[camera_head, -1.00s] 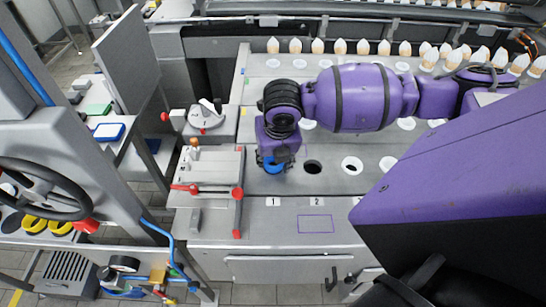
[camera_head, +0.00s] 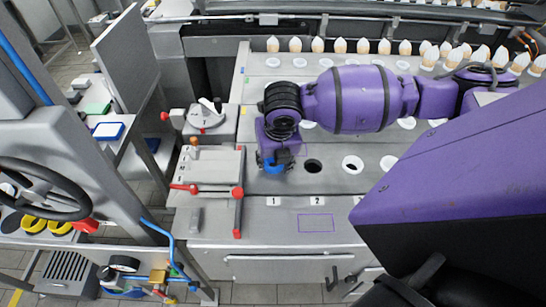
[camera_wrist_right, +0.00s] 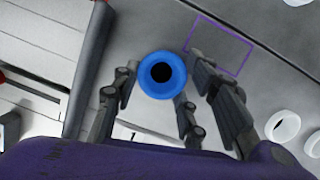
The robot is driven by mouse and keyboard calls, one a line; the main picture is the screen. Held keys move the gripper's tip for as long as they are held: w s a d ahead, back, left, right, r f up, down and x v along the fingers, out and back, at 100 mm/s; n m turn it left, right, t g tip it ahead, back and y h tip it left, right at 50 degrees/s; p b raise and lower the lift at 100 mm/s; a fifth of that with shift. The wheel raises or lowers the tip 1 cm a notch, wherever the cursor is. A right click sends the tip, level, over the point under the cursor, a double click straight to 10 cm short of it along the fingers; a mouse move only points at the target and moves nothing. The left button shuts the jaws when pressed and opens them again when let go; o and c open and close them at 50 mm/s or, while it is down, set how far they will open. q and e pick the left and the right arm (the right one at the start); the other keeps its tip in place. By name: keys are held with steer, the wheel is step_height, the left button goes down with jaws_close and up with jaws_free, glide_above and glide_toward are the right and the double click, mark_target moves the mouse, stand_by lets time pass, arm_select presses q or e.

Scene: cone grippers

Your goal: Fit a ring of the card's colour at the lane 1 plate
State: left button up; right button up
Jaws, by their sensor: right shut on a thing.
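My right gripper (camera_head: 274,163) is at the lane 1 spot, behind the number plate 1 (camera_head: 273,201). It is shut on a blue ring (camera_head: 273,167), which hides the lane 1 opening. In the right wrist view the blue ring (camera_wrist_right: 153,67) sits between the fingers with a dark centre, seen nearly from above. Whether it is seated or held just above the surface I cannot tell. I cannot make out a colour card for certain. My left gripper is not in view.
Number plate 2 (camera_head: 317,201) stands to the right, with a bare dark hole (camera_head: 313,166) behind it and a white-ringed hole (camera_head: 352,163) beyond. A red-handled fixture (camera_head: 205,188) lies close on the left. A row of cones (camera_head: 340,46) stands at the back.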

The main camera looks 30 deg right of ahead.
steer(key=shift+r, duration=0.15)
steer(key=shift+r, duration=0.25)
steer(key=o, duration=0.8)
steer(key=shift+o, duration=0.8)
